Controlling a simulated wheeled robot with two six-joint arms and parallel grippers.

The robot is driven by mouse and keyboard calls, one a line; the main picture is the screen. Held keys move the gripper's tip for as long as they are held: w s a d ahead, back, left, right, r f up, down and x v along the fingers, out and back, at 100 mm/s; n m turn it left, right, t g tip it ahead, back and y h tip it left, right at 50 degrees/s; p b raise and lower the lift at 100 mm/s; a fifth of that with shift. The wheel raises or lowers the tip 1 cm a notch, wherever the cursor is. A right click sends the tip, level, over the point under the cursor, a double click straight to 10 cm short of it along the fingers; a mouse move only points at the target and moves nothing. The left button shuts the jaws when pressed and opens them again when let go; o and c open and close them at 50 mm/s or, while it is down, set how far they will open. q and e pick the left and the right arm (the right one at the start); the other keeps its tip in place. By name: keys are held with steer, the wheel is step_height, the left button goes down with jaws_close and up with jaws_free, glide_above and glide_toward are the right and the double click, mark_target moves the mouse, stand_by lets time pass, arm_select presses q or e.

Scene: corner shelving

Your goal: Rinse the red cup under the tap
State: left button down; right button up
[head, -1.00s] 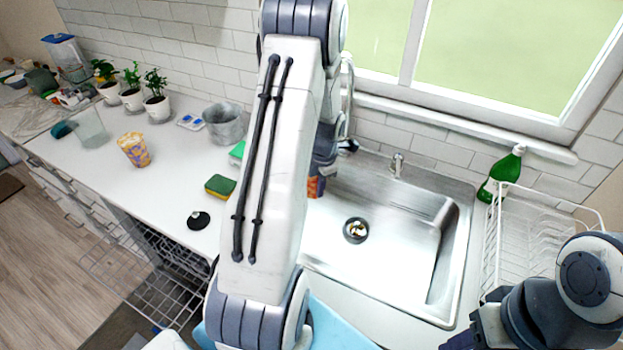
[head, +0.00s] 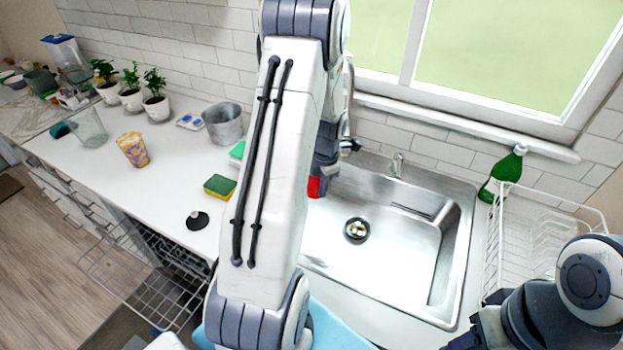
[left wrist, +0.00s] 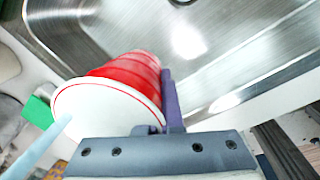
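The red cup (head: 315,187) shows only as a small red patch beside my left arm, over the sink's left edge. In the left wrist view the cup (left wrist: 128,72) lies tilted, its white round end toward the camera. My left gripper (left wrist: 150,128) is against it, a finger along its right side; the other finger is unclear. The arm hides this gripper in the head view. A small silver tap fixture (head: 397,165) stands behind the sink (head: 385,245). My right gripper (head: 462,340) is partly cut off at the lower right; its fingers are unclear.
A green bottle (head: 503,172) and white dish rack (head: 530,235) stand right of the sink. Left of my arm are a sponge (head: 220,187), metal bucket (head: 224,124), patterned cup (head: 132,149) and black round item (head: 197,220). The basin is mostly clear.

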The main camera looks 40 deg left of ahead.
arm_select(q)
steer(key=shift+s, duration=0.1)
steer(key=s+d+b, duration=0.3)
steer(key=s, duration=0.4)
steer(key=shift+d, duration=0.25)
steer(key=shift+r, duration=0.1)
stand_by(1.3)
steer(key=s+d+r+p, duration=0.1)
steer(key=s+d+r, duration=0.1)
steer(key=s+r, duration=0.1)
steer(key=shift+s+r, duration=0.4)
steer(key=shift+s, duration=0.35)
steer(key=shift+d, duration=0.1)
